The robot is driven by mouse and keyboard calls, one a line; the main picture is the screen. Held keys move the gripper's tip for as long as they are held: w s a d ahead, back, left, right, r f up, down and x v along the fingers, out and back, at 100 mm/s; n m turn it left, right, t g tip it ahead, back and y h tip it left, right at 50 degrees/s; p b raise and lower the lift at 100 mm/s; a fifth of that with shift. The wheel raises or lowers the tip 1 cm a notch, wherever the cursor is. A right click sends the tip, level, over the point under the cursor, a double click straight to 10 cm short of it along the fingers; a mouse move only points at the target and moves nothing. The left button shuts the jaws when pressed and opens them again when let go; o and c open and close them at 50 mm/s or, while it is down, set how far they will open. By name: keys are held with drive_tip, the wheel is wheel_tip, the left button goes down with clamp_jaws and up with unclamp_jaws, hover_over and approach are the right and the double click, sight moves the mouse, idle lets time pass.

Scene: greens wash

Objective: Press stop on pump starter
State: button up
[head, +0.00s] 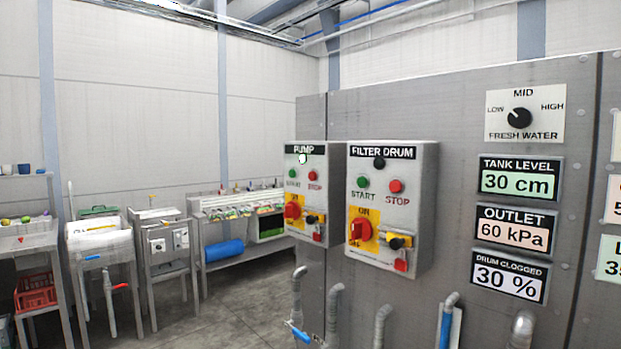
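The pump starter (291,233) is a grey box labelled PUMP, mounted at the left end of the grey panel. Its red stop button (312,175) sits right of its green start button (292,173). A lamp near its label (302,158) looks lit, pale white-green. Its red rotary switch (292,210) on a yellow plate is below, with a black knob beside it. The filter drum starter (410,262) stands to its right, with its own green start (363,182) and red stop (396,186) buttons and a dark lamp. My gripper is not in view.
The grey panel (460,130) carries a fresh water knob (520,118) pointing near MID and displays reading 30 cm, 60 kPa and 30 %. Pipes (334,310) rise below the starters. Sinks and benches (100,240) line the left wall. The floor (215,315) left of the panel is clear.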

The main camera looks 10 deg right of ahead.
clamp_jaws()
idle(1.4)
